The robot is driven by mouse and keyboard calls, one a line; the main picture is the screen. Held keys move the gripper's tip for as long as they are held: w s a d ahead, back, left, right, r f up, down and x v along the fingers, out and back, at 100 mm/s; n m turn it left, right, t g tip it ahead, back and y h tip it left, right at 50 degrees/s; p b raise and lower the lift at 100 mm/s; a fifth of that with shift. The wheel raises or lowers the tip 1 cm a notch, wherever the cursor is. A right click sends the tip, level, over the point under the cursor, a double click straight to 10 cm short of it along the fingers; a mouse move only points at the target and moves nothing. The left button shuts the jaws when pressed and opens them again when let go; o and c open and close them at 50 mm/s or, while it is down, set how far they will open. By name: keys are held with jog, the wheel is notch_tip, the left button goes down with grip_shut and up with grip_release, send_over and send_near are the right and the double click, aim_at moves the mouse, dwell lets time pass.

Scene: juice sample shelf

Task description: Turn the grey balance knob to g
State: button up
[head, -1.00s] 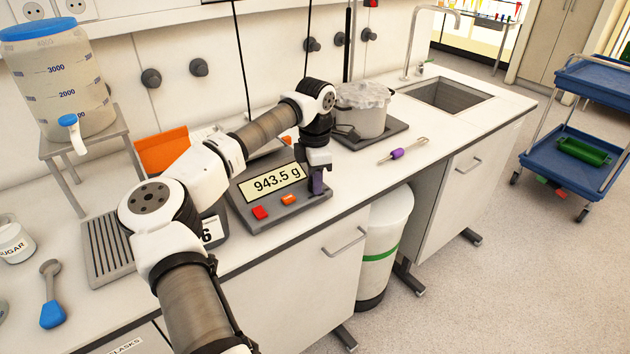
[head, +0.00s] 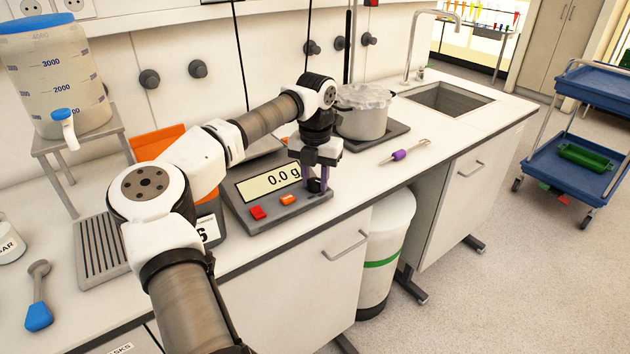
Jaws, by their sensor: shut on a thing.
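The grey balance (head: 236,206) stands on the bench, and its display (head: 270,184) reads 0.0 g. A red button (head: 258,213) and an orange button (head: 288,199) sit below the display. My gripper (head: 316,184) points down at the balance's right front corner. Its purple fingers are shut on the dark grey knob (head: 314,186), one finger on each side. The fingers partly hide the knob, and I cannot read any mark at it.
A pot with a foil-like cover (head: 362,112) stands on a hotplate behind my gripper. A purple-handled tool (head: 400,155) lies to the right. Bench is clear before the sink (head: 450,97).

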aim_at(316, 180)
jog(key=n+b, duration=0.1)
jog(key=n, duration=0.3)
dwell(0.6)
jog(key=o, duration=1)
jog(key=shift+c, duration=0.2)
jog(key=shift+r, duration=0.1)
notch_tip(316, 180, up, 14)
jog(key=b, duration=0.1)
jog(key=shift+d, duration=0.1)
